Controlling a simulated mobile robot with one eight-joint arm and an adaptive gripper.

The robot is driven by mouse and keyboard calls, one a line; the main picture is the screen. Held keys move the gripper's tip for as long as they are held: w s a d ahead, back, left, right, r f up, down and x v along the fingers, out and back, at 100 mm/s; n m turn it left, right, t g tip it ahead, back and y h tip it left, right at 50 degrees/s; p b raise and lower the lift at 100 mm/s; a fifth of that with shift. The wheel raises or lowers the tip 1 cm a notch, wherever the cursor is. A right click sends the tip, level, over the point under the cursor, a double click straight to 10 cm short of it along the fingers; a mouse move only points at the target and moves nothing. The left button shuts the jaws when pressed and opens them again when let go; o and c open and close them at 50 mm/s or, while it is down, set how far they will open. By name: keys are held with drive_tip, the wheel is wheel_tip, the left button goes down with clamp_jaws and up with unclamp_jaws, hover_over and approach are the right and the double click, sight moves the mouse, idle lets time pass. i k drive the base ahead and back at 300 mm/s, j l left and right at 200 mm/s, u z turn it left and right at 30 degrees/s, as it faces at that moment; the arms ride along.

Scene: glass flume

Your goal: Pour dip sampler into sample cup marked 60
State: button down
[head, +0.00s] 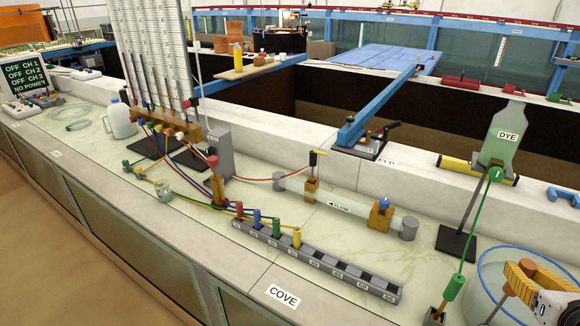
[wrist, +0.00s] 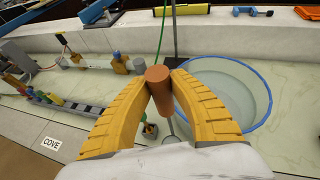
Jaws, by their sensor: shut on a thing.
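My gripper (head: 516,282) is at the lower right in the head view, over the blue-rimmed basin (head: 484,256). In the wrist view its yellow fingers (wrist: 160,82) are shut on the brown handle of the dip sampler (wrist: 163,98). The handle is slightly tilted, and a thin grey rod with a round end shows below it. Whether the sampler holds liquid cannot be seen. No sample cup marked 60 can be made out; a grey slotted rack (head: 330,265) has small number labels too small to read surely.
Coloured plugs with cables stand in the rack's left slots. A green bottle marked DYE (head: 503,135) hangs on a stand, its green tube running down to a green fitting (head: 455,288). A clear flow tube (head: 340,208) lies behind the rack.

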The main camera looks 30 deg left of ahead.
sight(164, 191)
drive_tip(key=j+u, duration=0.1)
drive_tip(key=j, duration=0.45)
drive_tip(key=j+u, duration=0.1)
drive_tip(key=j, duration=0.4)
drive_tip(key=i+j+u, duration=0.1)
drive_tip(key=j, duration=0.4)
drive_tip(key=i+j, duration=0.1)
drive_tip(key=j, duration=0.45)
drive_tip(key=i+j+u, duration=0.15)
drive_tip(key=j, duration=0.35)
drive_tip(key=j+u, duration=0.1)
drive_tip(key=j, duration=0.4)
drive_tip(key=i+j+u, duration=0.1)
drive_tip(key=j, duration=0.4)
drive_tip(key=i, duration=0.05)
